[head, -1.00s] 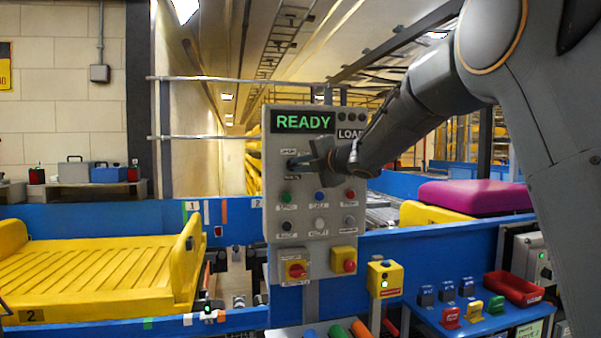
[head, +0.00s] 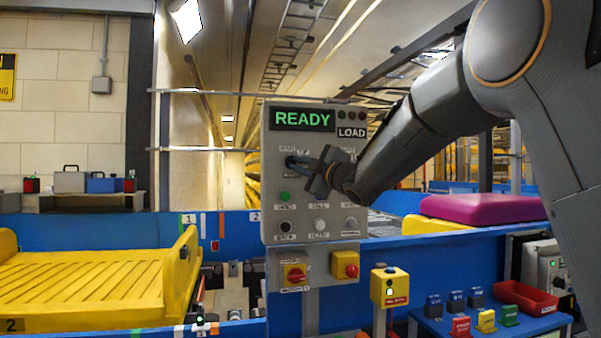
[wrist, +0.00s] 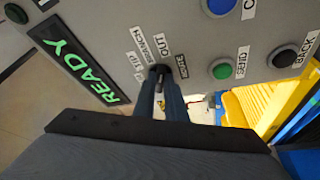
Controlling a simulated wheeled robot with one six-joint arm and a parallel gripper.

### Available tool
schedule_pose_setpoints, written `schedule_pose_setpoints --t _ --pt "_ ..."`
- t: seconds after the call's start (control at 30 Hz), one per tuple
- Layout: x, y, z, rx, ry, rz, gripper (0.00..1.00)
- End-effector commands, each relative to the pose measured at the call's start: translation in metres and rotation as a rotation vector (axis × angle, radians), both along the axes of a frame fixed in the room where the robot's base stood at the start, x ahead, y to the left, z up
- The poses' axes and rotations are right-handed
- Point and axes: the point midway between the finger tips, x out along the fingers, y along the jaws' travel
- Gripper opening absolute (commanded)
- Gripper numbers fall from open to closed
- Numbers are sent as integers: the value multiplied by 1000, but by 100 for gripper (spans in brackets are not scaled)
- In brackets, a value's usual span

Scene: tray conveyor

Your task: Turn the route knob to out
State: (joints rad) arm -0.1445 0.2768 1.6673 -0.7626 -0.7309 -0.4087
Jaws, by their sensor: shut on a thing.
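The control panel (head: 345,215) is an upright grey board with a green READY display (head: 302,119) and a LOAD sign (head: 351,132). The route knob (wrist: 160,70) is small and dark, on the panel's upper left in the head view. My gripper (head: 294,162) is shut on it; in the wrist view the two fingers (wrist: 161,82) reach up to the knob from either side. The labels STD, BRANCH, OUT (wrist: 162,47) and ROUTE (wrist: 182,66) surround it. The fingers mostly hide the knob, so I cannot tell exactly which label it points to.
A green button (head: 285,197) and other push buttons sit below the knob. A red rotary switch (head: 295,275) and a red button box (head: 345,266) hang under the panel. A yellow tray (head: 90,285) lies left on the blue conveyor; a purple item (head: 485,208) sits right.

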Motion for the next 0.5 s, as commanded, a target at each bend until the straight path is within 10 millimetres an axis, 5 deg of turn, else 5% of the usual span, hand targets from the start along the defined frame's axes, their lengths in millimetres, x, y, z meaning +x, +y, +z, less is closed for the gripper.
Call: schedule_pose_setpoints --t 0.5 --pt "0 0 -1 56 18 -1 0"
